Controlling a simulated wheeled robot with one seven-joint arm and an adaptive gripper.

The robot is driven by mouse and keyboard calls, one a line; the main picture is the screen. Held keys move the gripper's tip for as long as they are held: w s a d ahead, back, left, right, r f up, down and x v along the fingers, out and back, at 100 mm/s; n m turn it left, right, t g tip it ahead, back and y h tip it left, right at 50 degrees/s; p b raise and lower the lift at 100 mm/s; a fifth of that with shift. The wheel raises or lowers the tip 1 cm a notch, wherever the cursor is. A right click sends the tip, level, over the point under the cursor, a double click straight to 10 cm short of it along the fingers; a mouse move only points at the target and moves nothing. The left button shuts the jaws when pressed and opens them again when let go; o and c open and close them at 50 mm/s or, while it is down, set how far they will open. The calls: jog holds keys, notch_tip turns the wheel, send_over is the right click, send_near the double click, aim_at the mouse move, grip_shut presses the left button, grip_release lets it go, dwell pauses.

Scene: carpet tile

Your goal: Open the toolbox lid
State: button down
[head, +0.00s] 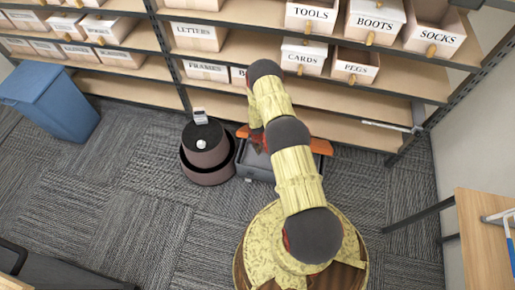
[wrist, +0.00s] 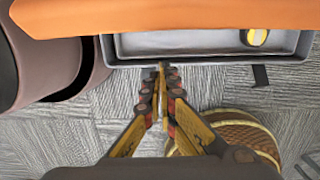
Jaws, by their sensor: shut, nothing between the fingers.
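The toolbox is a grey box with an orange lid. In the head view the box (head: 254,167) sits on the carpet before the shelves, and the lid (head: 322,147) shows on both sides of my arm, which hides its middle. In the wrist view the orange lid (wrist: 150,16) is raised, its exact angle unclear. The grey box's front rim (wrist: 215,59) and part of its inside show below it. A yellow and dark object (wrist: 254,37) lies inside. My gripper (wrist: 163,68) is shut and empty, its tips at the box's front rim; contact is unclear.
A dark brown round robot-like unit (head: 205,150) stands close left of the toolbox. A blue bin (head: 52,100) stands farther left. Shelves (head: 150,88) with labelled boxes rise behind. A wooden table (head: 482,235) is at right.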

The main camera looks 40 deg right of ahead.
jog(key=shift+w+d+r+b, duration=0.15)
jog(key=shift+w+d+b, duration=0.15)
jog(key=shift+w+d, duration=0.25)
jog(key=shift+w+d+r+b, duration=0.15)
jog(key=shift+w+d+b, duration=0.15)
jog(key=shift+w+d, duration=0.25)
jog(key=shift+s+d, duration=0.1)
